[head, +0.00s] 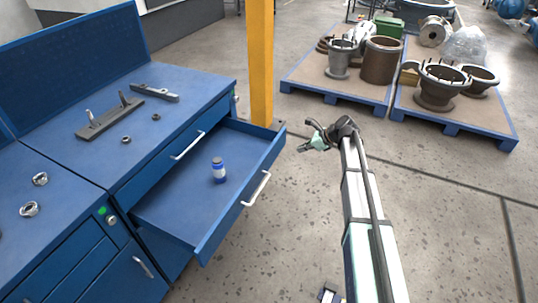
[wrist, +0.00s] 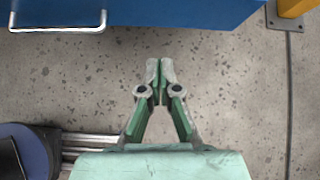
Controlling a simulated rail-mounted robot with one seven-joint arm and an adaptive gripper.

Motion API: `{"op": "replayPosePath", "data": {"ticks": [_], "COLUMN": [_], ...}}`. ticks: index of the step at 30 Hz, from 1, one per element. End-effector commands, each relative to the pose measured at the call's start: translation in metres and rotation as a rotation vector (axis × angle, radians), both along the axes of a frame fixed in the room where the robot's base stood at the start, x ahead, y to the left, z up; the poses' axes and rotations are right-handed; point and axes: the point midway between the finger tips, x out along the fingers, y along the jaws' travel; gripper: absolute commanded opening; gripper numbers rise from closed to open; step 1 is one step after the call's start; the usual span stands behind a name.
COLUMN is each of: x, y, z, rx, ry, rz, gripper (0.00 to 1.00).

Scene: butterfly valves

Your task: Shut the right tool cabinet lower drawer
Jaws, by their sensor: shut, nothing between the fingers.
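The right tool cabinet (head: 120,190) is blue. Its lower drawer (head: 238,207) is pulled far out, below a closed upper drawer with its own silver handle (head: 188,146). The lower drawer's front carries a silver bar handle (head: 257,188), which also shows at the upper left of the wrist view (wrist: 58,28). My gripper (head: 303,148) is to the right of the open drawer's front, apart from it. In the wrist view my gripper (wrist: 159,66) has its fingertips together and empty, over bare floor, with the blue drawer front (wrist: 180,12) beyond them and the handle off to the left.
Pallets with metal parts (head: 340,85) stand farther back. The floor around my gripper is clear.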

Motion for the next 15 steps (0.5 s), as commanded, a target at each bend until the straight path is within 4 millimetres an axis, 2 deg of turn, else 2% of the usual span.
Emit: {"op": "replayPosePath", "data": {"ticks": [8,15], "x": [0.002,0.012], "y": [0.007,0.032], "z": [-0.007,-0.034], "rx": [0.02,0.018], "ry": [0.058,0.058], "rz": [-0.059,-0.057], "gripper": [0.0,0.0]}}
